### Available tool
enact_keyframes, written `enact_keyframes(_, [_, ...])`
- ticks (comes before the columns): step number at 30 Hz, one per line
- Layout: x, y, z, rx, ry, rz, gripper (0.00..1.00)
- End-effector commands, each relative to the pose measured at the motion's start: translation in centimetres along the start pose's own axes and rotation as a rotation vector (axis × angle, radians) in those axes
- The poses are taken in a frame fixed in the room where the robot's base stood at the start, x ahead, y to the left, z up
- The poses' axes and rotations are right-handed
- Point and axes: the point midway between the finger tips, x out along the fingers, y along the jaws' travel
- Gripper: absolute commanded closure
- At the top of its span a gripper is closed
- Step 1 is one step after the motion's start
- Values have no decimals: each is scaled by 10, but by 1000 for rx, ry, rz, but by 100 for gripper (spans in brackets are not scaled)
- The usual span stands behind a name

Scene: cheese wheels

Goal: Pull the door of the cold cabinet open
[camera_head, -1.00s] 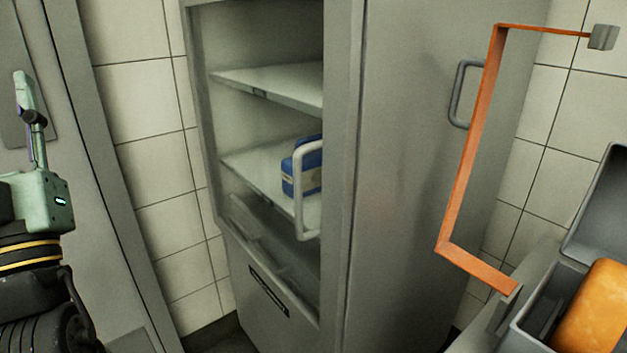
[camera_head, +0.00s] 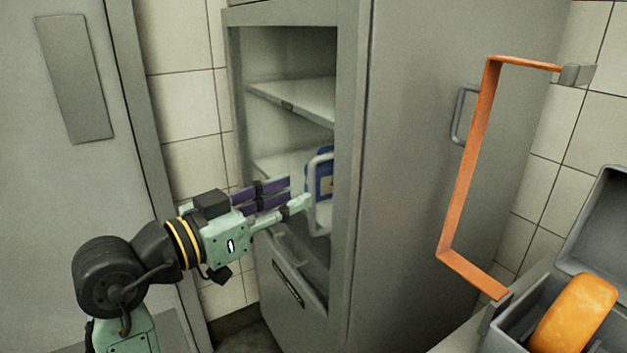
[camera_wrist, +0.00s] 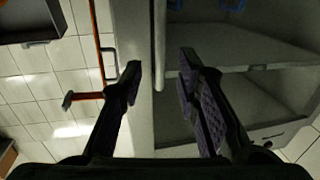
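The cold cabinet (camera_head: 350,230) stands in the middle of the head view. Its glass front door shows shelves behind it and looks shut. The upright grey door handle (camera_head: 312,168) is on the right side of the door; it also shows as a vertical bar in the wrist view (camera_wrist: 159,45). My gripper (camera_head: 298,194) is level with the handle and close in front of it. In the wrist view my gripper (camera_wrist: 160,72) is open, with the bar between its two fingers, touching neither visibly. The fingers partly hide the handle in the head view.
A blue packet (camera_head: 325,172) sits on a shelf behind the glass. A bent orange strip (camera_head: 470,160) stands out at the right, before a side handle (camera_head: 459,115). A grey open box (camera_head: 510,335) with an orange cheese wheel (camera_head: 575,318) is at lower right.

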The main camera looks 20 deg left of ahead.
Motion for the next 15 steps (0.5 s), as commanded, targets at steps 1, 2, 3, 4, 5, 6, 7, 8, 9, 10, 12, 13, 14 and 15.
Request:
enact_keyframes(1, [11,1,-2,-1,-1,3,70])
enact_keyframes(2, [16,1,-3,-1,0,3,70])
enact_keyframes(3, [23,0,-2,-1,-1,2,70])
enact_keyframes(4, [28,0,-2,-1,0,2,70])
enact_keyframes(5, [33,1,-2,-1,0,2,70])
enact_keyframes(6, [38,0,-2,-1,0,1,70])
enact_keyframes(7, [42,0,-2,-1,1,1,70])
enact_keyframes(8, [45,0,-2,-1,1,1,70])
enact_keyframes(9, [48,0,-2,-1,1,0,70])
enact_keyframes(10, [51,0,-1,-1,1,0,70])
enact_keyframes(12, [54,0,-1,0,1,0,70])
enact_keyframes(13, [55,0,-1,0,1,0,70])
enact_keyframes(14, [56,0,0,0,1,-1,70])
enact_keyframes(15, [56,0,0,0,2,-1,70])
